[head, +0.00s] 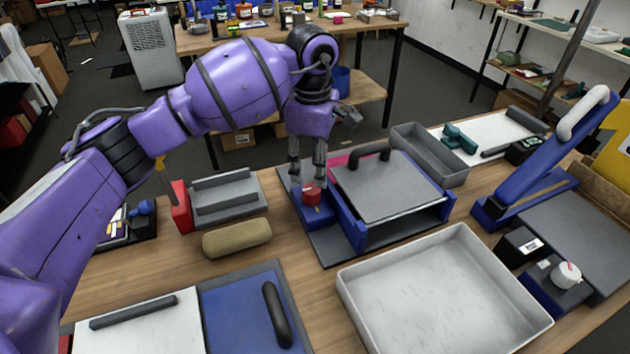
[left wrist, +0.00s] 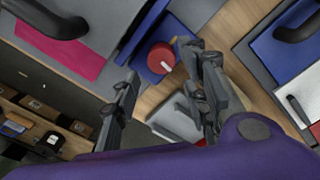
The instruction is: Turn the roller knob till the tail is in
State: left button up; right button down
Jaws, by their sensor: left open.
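The red roller knob (head: 312,196) sits on a blue block at the left side of a blue-framed unit (head: 378,232) with a grey top plate and black handle. In the left wrist view the round red knob (left wrist: 160,56) shows a small pale mark on its edge. My left gripper (head: 307,182) points down over the knob, its fingers apart on either side of it; whether they touch it is unclear. It also shows open in the left wrist view (left wrist: 163,66). A pink sheet (left wrist: 62,48) lies beside the grey plate; no tail can be told apart.
A white tray (head: 445,295) stands front right of the unit. A tan roll (head: 237,238) and a grey rack with a red end (head: 225,197) lie to the left. A grey bin (head: 430,150) is behind right. A blue lever device (head: 545,165) stands at right.

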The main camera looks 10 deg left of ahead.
aim_at(312, 186)
pick_arm(q)
jog(key=f, duration=0.4)
jog(key=w+f, duration=0.1)
jog(key=f, duration=0.1)
jog(key=shift+a, duration=0.2)
jog(key=shift+s+d+f, duration=0.1)
jog(key=shift+s+f, duration=0.15)
jog(key=shift+f, duration=0.2)
pick_arm(e)
jog(key=shift+w+a+r, duration=0.2)
jog(key=shift+w, duration=0.15)
pick_arm(q)
jog(key=shift+w, duration=0.1)
